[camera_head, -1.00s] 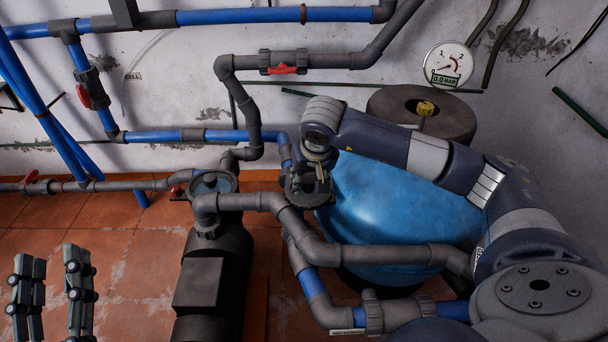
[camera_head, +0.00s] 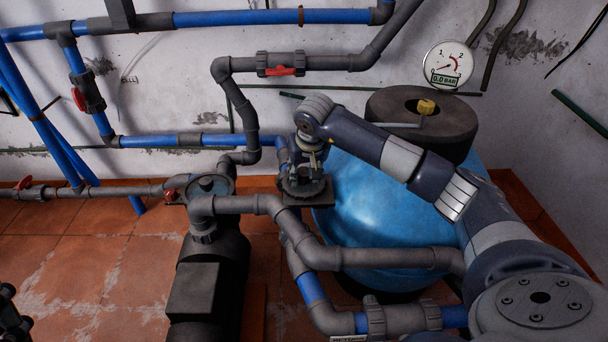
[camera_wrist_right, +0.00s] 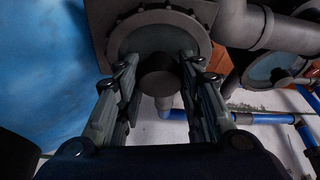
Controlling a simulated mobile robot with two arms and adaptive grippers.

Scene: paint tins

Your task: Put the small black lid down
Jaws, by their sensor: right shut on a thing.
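The small black lid (camera_wrist_right: 158,76) is a dark round piece between the fingertips of my right gripper (camera_wrist_right: 158,60) in the right wrist view. The fingers are closed on its sides. Beyond it is a round grey housing (camera_wrist_right: 205,44) with a knobbed rim; I cannot tell whether the lid touches it. In the head view my right gripper (camera_head: 305,168) points down over this dark housing, beside the blue tank; the lid cannot be made out there. Only a dark piece of my left gripper (camera_head: 10,318) shows at the lower left edge.
The blue tank (camera_head: 365,205) stands right of the housing. Grey pipes (camera_head: 380,257) run in front of it, and a black pump (camera_head: 207,285) stands at front left. Blue pipes (camera_head: 160,140) line the back wall. Bare tiled floor (camera_head: 85,265) lies at left.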

